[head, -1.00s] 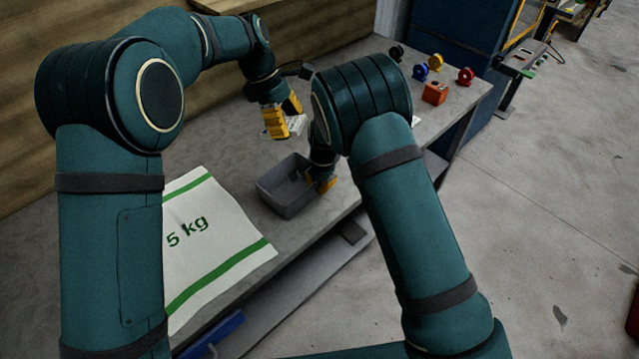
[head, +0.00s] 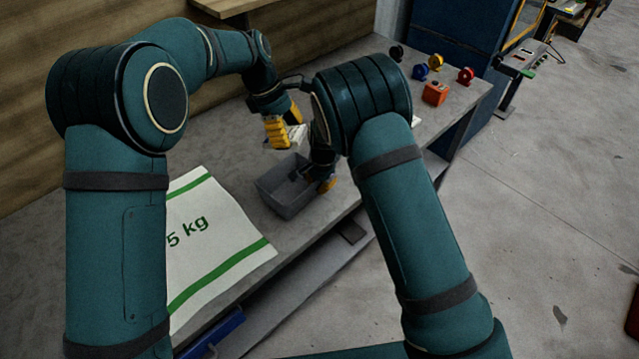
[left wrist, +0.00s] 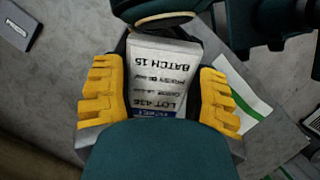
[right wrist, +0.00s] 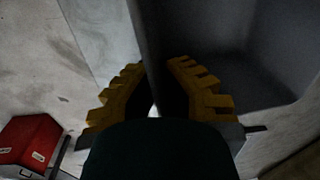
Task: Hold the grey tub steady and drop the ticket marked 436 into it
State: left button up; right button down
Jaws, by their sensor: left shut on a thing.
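The grey tub (head: 270,198) stands on the bench near its front edge, and its inside shows no ticket from the head view. My right gripper (head: 325,183) is at its right side. In the right wrist view the fingers (right wrist: 157,72) lie close on both sides of the tub's wall (right wrist: 235,35). My left gripper (head: 286,124) is shut on a white ticket (head: 298,133), held above the tub's far side. In the left wrist view the ticket (left wrist: 160,72) reads LOT 436 and BATCH 15, upside down, between the yellow fingers (left wrist: 155,95).
A white sack marked 5 kg (head: 225,235) lies flat left of the tub. An orange box (head: 435,93) and several coloured spools, including a red one (head: 465,75), stand at the bench's far right end. A wooden wall (head: 130,30) backs the bench.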

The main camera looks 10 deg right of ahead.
pick_arm(q)
notch_tip(320, 180, down, 7)
jog(key=o, duration=1.1)
jog(key=shift+f, duration=0.1)
pick_arm(e)
jog(key=shift+f, duration=0.1)
pick_arm(q)
jog(key=shift+o, duration=0.2)
jog(key=v, duration=1.2)
pick_arm(e)
jog(key=c, duration=1.1)
grip_release()
jog(key=shift+o, duration=0.2)
